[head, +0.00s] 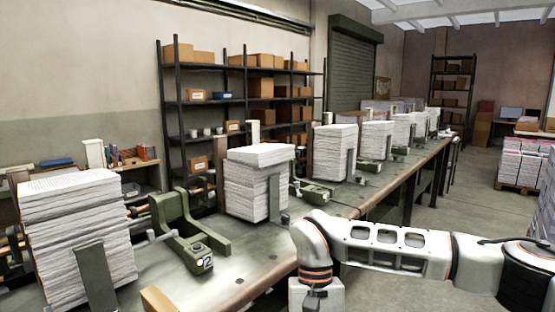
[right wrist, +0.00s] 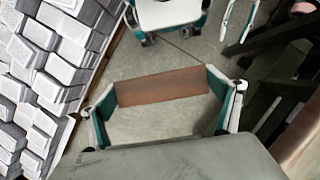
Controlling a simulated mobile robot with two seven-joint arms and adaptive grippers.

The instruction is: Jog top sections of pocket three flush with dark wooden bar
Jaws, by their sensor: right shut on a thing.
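Paper section stacks stand in pockets along the long bench. The near-left stack (head: 75,235) has a slightly ragged top. The second stack (head: 255,195) has top sections sitting askew over the lower ones. A green pocket unit (head: 190,240) between them bears a white number that looks like 2; I cannot tell which pocket is three. My right gripper (right wrist: 165,100) is shut on a dark reddish-brown wooden bar (right wrist: 162,86), which spans between its teal fingers. It hangs over the floor, apart from the stacks. In the head view my right arm hides the gripper. My left gripper is not in view.
More stacks (head: 335,150) continue down the bench (head: 245,285). A tan wooden block (head: 158,300) lies at the near bench edge. Shelves with boxes (head: 265,88) stand behind. Pallets of bundles (head: 515,165) stand at right; bundles (right wrist: 45,70) fill the wrist view's left. Aisle floor is clear.

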